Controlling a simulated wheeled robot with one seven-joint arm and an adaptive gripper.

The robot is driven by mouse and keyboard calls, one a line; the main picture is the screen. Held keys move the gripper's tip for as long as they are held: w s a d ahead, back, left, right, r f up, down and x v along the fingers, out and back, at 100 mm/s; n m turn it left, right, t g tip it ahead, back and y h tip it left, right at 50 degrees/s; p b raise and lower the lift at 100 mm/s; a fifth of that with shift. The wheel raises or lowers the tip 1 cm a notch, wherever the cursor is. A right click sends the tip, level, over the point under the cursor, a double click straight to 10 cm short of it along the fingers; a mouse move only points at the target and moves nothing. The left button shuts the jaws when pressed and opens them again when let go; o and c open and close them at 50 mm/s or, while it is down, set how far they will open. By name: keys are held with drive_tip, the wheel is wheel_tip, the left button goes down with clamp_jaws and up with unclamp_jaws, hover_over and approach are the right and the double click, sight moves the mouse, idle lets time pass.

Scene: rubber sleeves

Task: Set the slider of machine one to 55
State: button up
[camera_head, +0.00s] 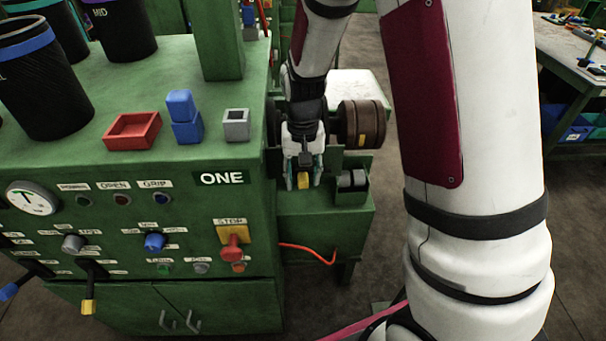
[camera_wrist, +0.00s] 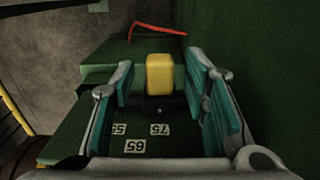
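The slider's yellow handle (camera_head: 304,181) is at the right side of the green machine marked ONE (camera_head: 222,178). In the wrist view the yellow handle (camera_wrist: 159,75) sits between my teal-padded fingertips, with a gap on each side. My gripper (camera_head: 303,172) is open and points down at the handle. Scale plates read 55 (camera_wrist: 119,130), 65 (camera_wrist: 134,146) and 75 (camera_wrist: 160,130), on the near side of the handle. I cannot tell which mark the slider stands at.
A brown roller (camera_head: 361,124) is close to the right of my gripper. The red stop button (camera_head: 233,250) is on the front panel. A red cable (camera_head: 308,250) hangs below.

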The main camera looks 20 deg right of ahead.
clamp_jaws()
drive_tip(key=shift+s+d, duration=0.25)
drive_tip(key=shift+d, duration=0.45)
drive_tip(key=shift+s+d, duration=0.2)
drive_tip(key=shift+d, duration=0.55)
drive_tip(key=shift+s+d, duration=0.25)
drive_tip(key=shift+d, duration=0.45)
drive_tip(key=shift+o, duration=0.6)
unclamp_jaws()
drive_tip(key=shift+d, duration=0.2)
drive_tip(key=shift+a, duration=0.1)
drive_tip(key=shift+r, duration=0.15)
